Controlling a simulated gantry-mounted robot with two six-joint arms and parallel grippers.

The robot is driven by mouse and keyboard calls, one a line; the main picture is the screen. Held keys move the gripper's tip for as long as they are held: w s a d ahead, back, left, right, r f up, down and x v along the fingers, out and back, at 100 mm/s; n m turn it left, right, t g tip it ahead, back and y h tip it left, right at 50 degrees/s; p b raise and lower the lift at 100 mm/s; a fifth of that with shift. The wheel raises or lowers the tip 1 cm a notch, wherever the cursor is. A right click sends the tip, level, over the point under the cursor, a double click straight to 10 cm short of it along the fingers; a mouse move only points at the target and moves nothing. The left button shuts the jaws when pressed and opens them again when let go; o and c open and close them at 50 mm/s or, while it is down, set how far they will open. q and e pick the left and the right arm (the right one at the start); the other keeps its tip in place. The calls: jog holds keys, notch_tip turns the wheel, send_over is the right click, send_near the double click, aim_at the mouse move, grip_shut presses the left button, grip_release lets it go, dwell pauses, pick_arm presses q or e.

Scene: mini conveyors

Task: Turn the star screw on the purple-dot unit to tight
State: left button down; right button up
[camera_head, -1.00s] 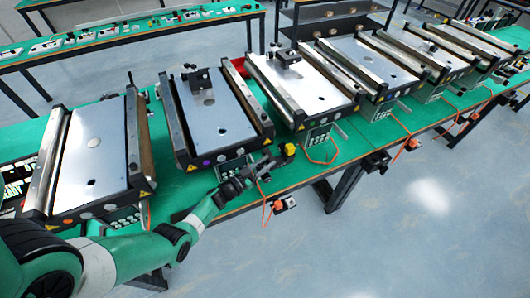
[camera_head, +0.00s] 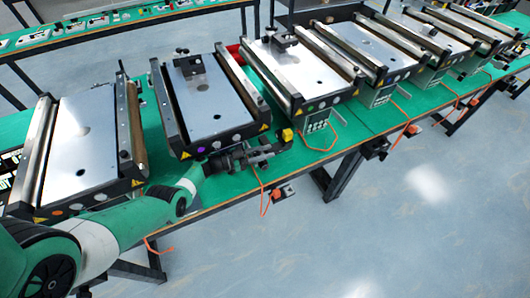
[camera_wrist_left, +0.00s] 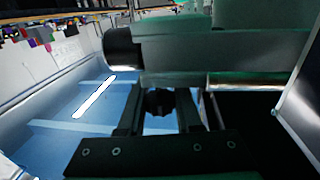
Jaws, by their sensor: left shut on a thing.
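The purple-dot unit (camera_head: 218,102) is a small conveyor with a silver plate and black side rails. Its purple dot (camera_head: 201,150) is on the front face. My left gripper (camera_head: 278,149) is at the unit's front right corner, just below the front face. In the left wrist view, its two fingers (camera_wrist_left: 159,108) are shut on a dark knob, the star screw (camera_wrist_left: 158,102), under a grey-green bar. The knob is in shadow, so its angle cannot be told. In the head view my gripper hides it. My right gripper is not in view.
A yellow block (camera_head: 287,135) is beside the left gripper. An orange cable (camera_head: 262,190) hangs over the table's front edge. Similar units stand to the left (camera_head: 80,145) and right (camera_head: 298,70) on the green table (camera_head: 330,141). The floor in front is open.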

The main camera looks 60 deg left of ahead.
pick_arm(q)
jog(key=shift+r, duration=0.15)
jog(key=c, duration=0.6)
grip_release()
jog(key=shift+s+a, duration=0.1)
jog(key=shift+s, duration=0.25)
jog(key=s+a+p, duration=0.1)
jog(key=s+p, duration=0.1)
jog(key=s, duration=0.8)
jog(key=shift+s+a, duration=0.4)
